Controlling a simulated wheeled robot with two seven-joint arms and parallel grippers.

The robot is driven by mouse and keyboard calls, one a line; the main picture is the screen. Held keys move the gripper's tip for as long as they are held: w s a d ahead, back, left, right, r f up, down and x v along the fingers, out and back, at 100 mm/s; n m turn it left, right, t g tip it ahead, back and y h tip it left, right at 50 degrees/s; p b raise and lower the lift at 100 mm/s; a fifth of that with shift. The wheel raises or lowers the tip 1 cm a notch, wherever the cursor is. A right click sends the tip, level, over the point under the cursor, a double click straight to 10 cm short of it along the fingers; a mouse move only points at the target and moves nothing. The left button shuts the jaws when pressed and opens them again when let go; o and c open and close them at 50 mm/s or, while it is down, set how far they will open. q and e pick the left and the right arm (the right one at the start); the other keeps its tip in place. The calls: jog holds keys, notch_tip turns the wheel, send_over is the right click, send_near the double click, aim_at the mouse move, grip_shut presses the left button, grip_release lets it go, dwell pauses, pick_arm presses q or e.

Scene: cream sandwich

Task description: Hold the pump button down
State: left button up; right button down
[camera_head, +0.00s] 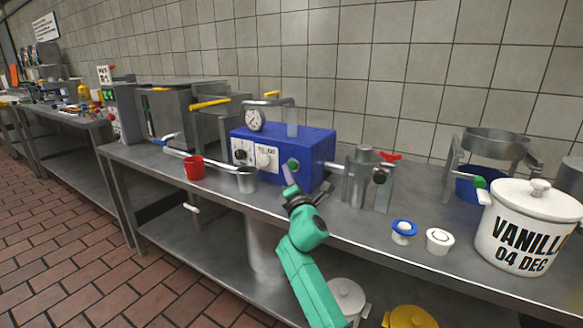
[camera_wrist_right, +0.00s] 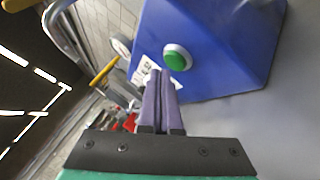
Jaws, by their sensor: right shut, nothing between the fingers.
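The blue pump box (camera_head: 310,150) stands on the metal counter, with a dial gauge and a pipe on top. Its round green button (camera_head: 293,165) is on the front face, at the right. In the right wrist view the green button (camera_wrist_right: 176,60) has a pale ring and sits just beyond my fingertips. My right gripper (camera_head: 288,176) is shut and empty, its purple fingers pointing up at the button. In the right wrist view the closed fingers (camera_wrist_right: 160,80) end close beside the button; I cannot tell whether they touch. My left gripper is not in view.
A red cup (camera_head: 194,168) and a metal cup (camera_head: 246,180) stand left of my right arm. A metal fixture with a red handle (camera_head: 368,180) stands to the right. Beyond it are two small lidded pots (camera_head: 404,231) and a vanilla tub (camera_head: 524,235).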

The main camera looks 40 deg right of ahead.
jog(key=shift+d, duration=0.35)
jog(key=shift+w+d, duration=0.2)
jog(key=shift+d, duration=0.25)
dwell(1.8)
dwell(3.4)
jog(key=shift+s+a, duration=0.25)
jog(key=shift+a, duration=0.6)
jog(key=shift+s+a, duration=0.25)
jog(key=shift+a, duration=0.55)
jog(key=shift+s+a, duration=0.25)
jog(key=shift+a, duration=0.6)
jog(key=shift+s+a, duration=0.25)
jog(key=shift+a, duration=0.55)
